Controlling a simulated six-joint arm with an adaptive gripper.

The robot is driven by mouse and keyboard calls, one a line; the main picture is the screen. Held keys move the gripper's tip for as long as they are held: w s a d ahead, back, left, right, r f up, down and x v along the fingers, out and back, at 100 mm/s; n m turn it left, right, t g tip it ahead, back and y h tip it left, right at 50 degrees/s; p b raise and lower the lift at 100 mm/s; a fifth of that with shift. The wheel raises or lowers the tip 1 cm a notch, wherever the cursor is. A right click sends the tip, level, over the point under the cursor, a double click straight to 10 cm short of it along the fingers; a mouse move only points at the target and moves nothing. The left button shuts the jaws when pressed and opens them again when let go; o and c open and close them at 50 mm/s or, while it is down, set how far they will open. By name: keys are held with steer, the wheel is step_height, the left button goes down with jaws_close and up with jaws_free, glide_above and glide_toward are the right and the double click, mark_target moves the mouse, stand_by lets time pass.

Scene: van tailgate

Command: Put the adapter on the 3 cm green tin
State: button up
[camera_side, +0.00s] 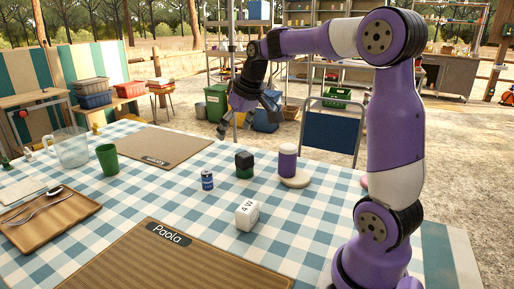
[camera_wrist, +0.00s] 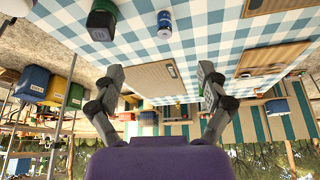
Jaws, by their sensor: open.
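A block with a black top and a green lower part (camera_side: 244,165) stands on the checked tablecloth near the middle. It also shows at the upper left of the wrist view (camera_wrist: 101,22). The green part looks like a tin with a black piece on it, but I cannot tell if they are separate. A white cube marked "4 W" (camera_side: 247,215) sits nearer the front; I cannot tell whether it is the adapter. My gripper (camera_side: 237,122) is open and empty, raised above and beyond the block, touching nothing. Its spread fingers show in the wrist view (camera_wrist: 160,78).
A small blue can (camera_side: 207,180) stands left of the block. A green cup (camera_side: 108,159), a glass pitcher (camera_side: 70,147) and a wooden tray (camera_side: 75,217) are at the left. Cloth around the block is clear.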

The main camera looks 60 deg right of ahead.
steer(key=s+a+f+n+t+y, duration=0.1)
steer(key=s+a+f+n, duration=0.1)
steer(key=s+a, duration=1.1)
steer(key=shift+s+a+f+n, duration=0.15)
steer(key=shift+s+a+n, duration=0.3)
steer(key=shift+a, duration=0.8)
steer(key=shift+w, duration=0.15)
